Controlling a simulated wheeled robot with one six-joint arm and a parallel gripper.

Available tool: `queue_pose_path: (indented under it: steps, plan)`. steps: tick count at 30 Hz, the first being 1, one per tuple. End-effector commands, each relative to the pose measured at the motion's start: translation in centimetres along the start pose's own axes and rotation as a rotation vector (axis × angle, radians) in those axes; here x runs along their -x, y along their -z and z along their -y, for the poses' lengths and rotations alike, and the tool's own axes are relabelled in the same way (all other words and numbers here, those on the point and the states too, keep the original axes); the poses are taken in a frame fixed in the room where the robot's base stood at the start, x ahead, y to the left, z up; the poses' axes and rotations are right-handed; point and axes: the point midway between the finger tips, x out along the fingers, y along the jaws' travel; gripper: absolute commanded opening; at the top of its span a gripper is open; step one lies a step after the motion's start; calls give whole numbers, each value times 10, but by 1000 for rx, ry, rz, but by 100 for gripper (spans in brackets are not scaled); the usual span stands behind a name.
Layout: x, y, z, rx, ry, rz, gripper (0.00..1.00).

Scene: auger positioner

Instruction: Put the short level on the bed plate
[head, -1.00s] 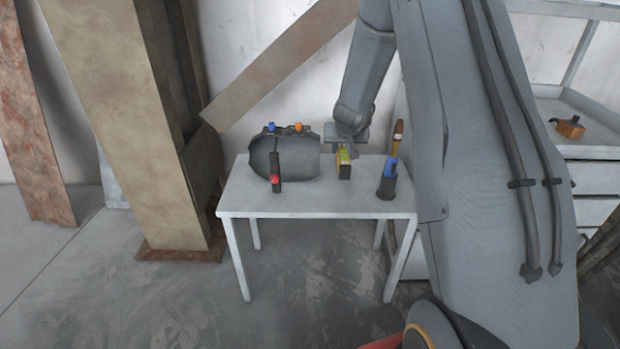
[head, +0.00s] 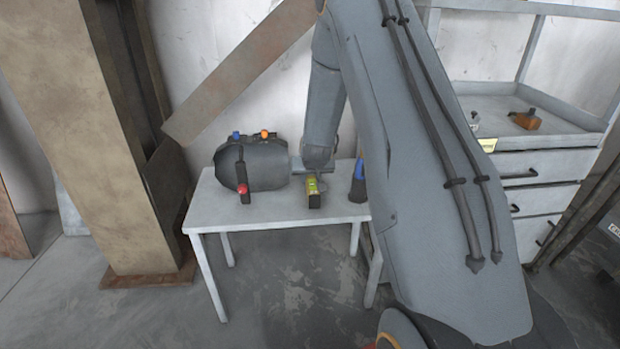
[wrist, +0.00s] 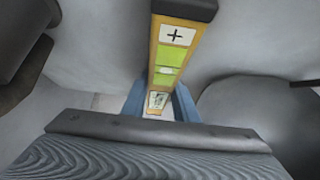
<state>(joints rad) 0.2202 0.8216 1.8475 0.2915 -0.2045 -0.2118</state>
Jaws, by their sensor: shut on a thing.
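The short level is yellow with a green vial and a dark end cap. In the head view the short level (head: 314,192) is near the table's front right part; I cannot tell whether it touches the top. In the wrist view the level (wrist: 170,62) points away, its near end between the two blue fingers. My gripper (wrist: 160,103) is shut on it. In the head view my gripper (head: 316,172) is just behind the level and partly merges with it. I cannot pick out the bed plate in these views.
A blue-topped holder (head: 357,181) is right of the level, partly behind my arm. A drawer cabinet (head: 530,168) stands right; a rusty beam (head: 120,130) stands left.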

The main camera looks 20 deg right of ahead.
Motion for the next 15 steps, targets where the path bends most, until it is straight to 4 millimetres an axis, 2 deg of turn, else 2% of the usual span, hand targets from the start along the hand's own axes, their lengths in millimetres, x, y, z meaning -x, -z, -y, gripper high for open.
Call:
queue_pose_path:
  steps: [2,3,6,15]
  plan:
    - [-2,-1,0,0,0,-1,0]
    - [-2,-2,0,1,0,0,28]
    - [-2,-2,0,1,0,0,45]
    - [-1,-1,0,0,0,0,45]
